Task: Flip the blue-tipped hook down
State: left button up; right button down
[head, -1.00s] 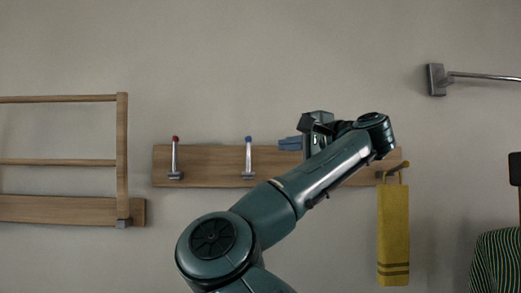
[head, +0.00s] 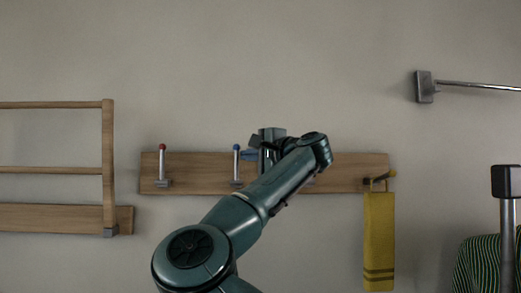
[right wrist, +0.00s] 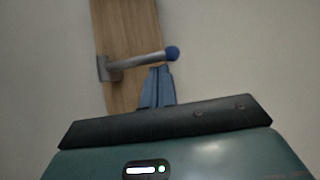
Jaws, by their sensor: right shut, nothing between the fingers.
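The blue-tipped hook (head: 237,168) stands upright on the wooden wall board (head: 210,173). In the right wrist view the grey hook (right wrist: 137,61) ends in a blue ball, just beyond my fingertips. My right gripper (head: 246,155) is in front of the board, just right of the hook's upper part. In the right wrist view its blue fingers (right wrist: 160,70) are together and empty, close to the ball; I cannot tell whether they touch it. My arm hides part of the board right of this hook. My left gripper is not in view.
A red-tipped hook (head: 162,168) stands upright to the left. A yellow towel (head: 379,240) hangs from a yellow-tipped hook (head: 381,178) at the right. A wooden rack (head: 108,150) is far left, a metal bar (head: 475,86) upper right. The wall above the board is clear.

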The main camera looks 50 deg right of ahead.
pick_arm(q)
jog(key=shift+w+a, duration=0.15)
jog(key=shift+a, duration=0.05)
pick_arm(e)
jog(key=shift+w, duration=0.4)
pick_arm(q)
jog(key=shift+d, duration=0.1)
pick_arm(e)
jog(key=shift+f, duration=0.1)
pick_arm(q)
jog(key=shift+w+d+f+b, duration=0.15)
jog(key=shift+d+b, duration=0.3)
jog(key=shift+b, duration=0.75)
pick_arm(e)
jog(key=shift+s+a+f+n+t, duration=0.1)
jog(key=shift+s+a+n+t, duration=0.05)
jog(key=shift+s+n+t, duration=0.2)
